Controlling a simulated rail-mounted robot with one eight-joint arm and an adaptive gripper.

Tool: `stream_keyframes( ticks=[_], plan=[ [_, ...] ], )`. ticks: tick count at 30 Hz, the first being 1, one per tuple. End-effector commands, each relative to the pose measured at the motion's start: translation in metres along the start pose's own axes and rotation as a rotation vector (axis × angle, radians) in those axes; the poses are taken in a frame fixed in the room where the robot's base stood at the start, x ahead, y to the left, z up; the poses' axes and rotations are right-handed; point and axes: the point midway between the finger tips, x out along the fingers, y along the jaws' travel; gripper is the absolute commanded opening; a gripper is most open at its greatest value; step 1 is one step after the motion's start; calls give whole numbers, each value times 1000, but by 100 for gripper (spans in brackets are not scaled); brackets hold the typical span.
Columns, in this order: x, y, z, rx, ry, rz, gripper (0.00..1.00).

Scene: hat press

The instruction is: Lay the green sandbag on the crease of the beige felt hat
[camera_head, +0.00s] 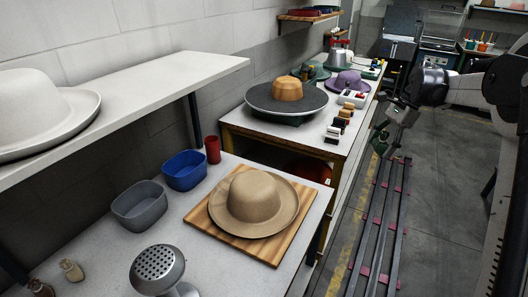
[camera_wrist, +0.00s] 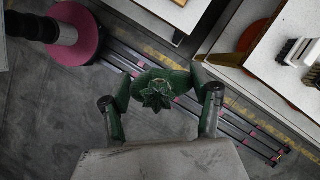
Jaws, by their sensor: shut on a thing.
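The beige felt hat (camera_head: 253,203) sits brim down on a striped wooden board (camera_head: 200,219) on the near table. A shallow crease shows on top of its crown. My gripper (camera_head: 383,143) is to the right of the tables, over the rails and floor, well away from the hat. In the wrist view my gripper (camera_wrist: 163,84) is shut on the dark green sandbag (camera_wrist: 157,94), whose gathered, star-shaped top faces the camera. Much of the sandbag is hidden, and it is hard to make out in the head view. The hat is not in the wrist view.
A blue bin (camera_head: 185,171), a grey bin (camera_head: 140,206), a red cup (camera_head: 213,149) and a perforated metal head (camera_head: 158,268) stand around the board. A shelf (camera_head: 150,85) with a white hat (camera_head: 38,112) overhangs the left. Another table (camera_head: 300,132) stands behind.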

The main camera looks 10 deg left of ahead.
Motion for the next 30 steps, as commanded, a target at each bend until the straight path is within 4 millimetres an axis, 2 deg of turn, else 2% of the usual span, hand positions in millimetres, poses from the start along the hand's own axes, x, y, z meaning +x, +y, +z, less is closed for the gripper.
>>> stream_keyframes(
  ticks=[1, 6, 11, 15, 24, 27, 30],
  plan=[
    [11, -15, 22, 18, 0, -9, 28],
    [51, -56, 87, 110, 0, -46, 28],
    [90, -87, 153, 195, -1, -82, 28],
    [124, -106, 213, 269, 0, -113, 28],
    [194, -123, 345, 419, 0, -175, 28],
    [214, -123, 382, 461, 1, -192, 28],
    [230, -121, 410, 496, 1, -206, 28]
  ],
)
